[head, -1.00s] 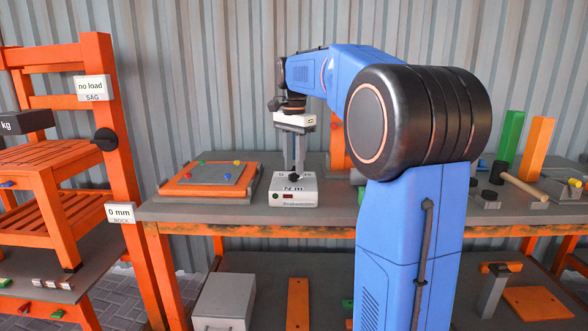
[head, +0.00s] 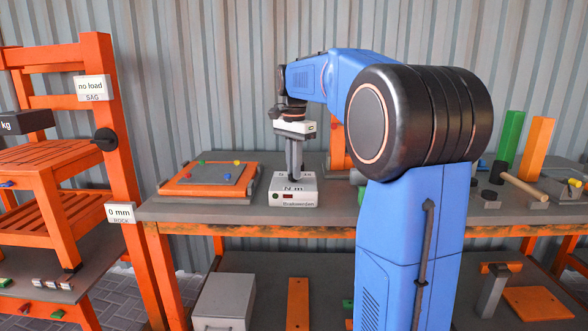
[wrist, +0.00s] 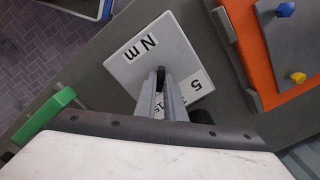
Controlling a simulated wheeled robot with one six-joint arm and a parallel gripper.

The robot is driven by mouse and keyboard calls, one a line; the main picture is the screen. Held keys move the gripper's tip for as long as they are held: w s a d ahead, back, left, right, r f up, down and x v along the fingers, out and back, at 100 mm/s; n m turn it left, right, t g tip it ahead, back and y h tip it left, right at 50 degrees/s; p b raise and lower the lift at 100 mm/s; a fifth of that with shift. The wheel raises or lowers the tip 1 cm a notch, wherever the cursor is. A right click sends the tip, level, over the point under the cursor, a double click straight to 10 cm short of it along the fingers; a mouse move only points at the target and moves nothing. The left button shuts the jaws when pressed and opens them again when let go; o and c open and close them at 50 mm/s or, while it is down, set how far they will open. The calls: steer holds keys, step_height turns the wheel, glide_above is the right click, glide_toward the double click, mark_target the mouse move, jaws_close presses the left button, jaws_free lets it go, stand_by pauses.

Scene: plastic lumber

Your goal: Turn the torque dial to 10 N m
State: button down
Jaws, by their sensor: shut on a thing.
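The torque unit is a white box (head: 306,200) on the bench, below my gripper in the head view. Its top, with "N m" and "5" labels and a partly covered "15", shows in the wrist view (wrist: 130,62). My gripper (head: 294,174) points straight down at the middle of the box top, its grey fingers (wrist: 160,78) shut on the dial. The fingers hide most of the dial, so I cannot read its pointer. A "10" mark is not visible. The box front has a small dark red display and a green button.
An orange-framed board (head: 212,181) with coloured knobs lies just left of the box; its corner is close in the wrist view (wrist: 262,40). A orange rack stands far left.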

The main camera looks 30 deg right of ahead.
steer(key=n, duration=0.4)
steer(key=shift+n, duration=2.2)
steer(key=c, duration=1.8)
jaws_free()
steer(key=shift+c, duration=0.2)
steer(key=shift+r, duration=0.1)
step_height(320, 180, up, 17)
